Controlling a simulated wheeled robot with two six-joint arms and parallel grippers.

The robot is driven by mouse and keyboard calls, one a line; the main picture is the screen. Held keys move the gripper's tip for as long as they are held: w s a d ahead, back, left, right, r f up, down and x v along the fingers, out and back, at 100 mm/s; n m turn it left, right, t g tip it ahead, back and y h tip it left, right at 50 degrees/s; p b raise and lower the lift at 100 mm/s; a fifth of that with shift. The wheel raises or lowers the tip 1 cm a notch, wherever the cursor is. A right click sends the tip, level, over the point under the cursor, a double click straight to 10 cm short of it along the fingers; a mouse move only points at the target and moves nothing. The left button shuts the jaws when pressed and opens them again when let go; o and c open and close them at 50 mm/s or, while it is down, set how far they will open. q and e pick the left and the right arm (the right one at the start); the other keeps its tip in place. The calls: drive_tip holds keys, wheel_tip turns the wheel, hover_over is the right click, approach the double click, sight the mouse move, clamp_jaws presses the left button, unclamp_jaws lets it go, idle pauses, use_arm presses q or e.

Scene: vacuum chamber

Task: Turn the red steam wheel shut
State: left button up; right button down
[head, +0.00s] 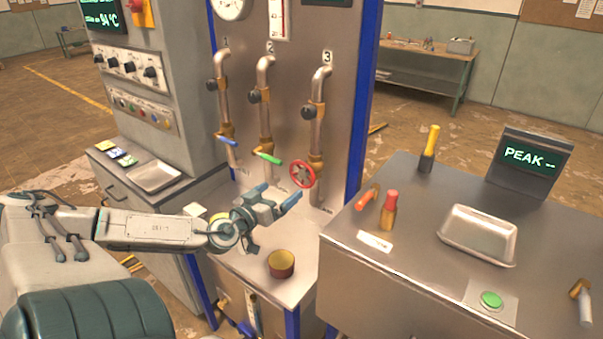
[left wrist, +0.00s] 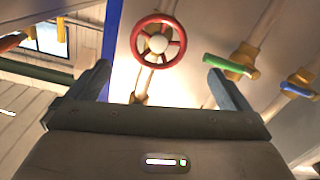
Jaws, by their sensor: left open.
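The red steam wheel (head: 302,174) sits on the third pipe of the steel panel, at the right end of the row. My left gripper (head: 275,198) is open and empty, below and to the left of the wheel in the head view. In the left wrist view, the wheel (left wrist: 158,41) shows whole, beyond and between the two spread fingers (left wrist: 160,88), apart from them. Its spokes and pale hub are clear. My right gripper is in neither view.
A green lever (head: 267,158) and a blue lever (head: 228,141) sit on the neighbouring pipes to the left. A brown cup (head: 281,263) stands on the ledge below. A steel bench (head: 400,265) with a tray (head: 478,236) and several tools is at the right.

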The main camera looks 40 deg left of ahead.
sight(300, 175)
use_arm(q)
drive_tip(key=w+b, duration=0.1)
drive_tip(key=w, duration=0.1)
drive_tip(key=w+b, duration=0.3)
drive_tip(key=shift+w+a, duration=0.25)
drive_tip(key=shift+w, duration=0.05)
drive_tip(key=shift+w+a+r+p, duration=0.15)
drive_tip(key=shift+w+p, duration=0.15)
drive_tip(key=shift+w, duration=0.75)
drive_tip(key=shift+w+r+p, duration=0.15)
drive_tip(key=shift+w+p, duration=0.3)
drive_tip(key=shift+w+a+f+p, duration=0.1)
drive_tip(key=shift+w+f+p, duration=0.1)
drive_tip(key=shift+w+p, duration=0.65)
drive_tip(key=shift+w, duration=0.25)
drive_tip(key=c, duration=0.9)
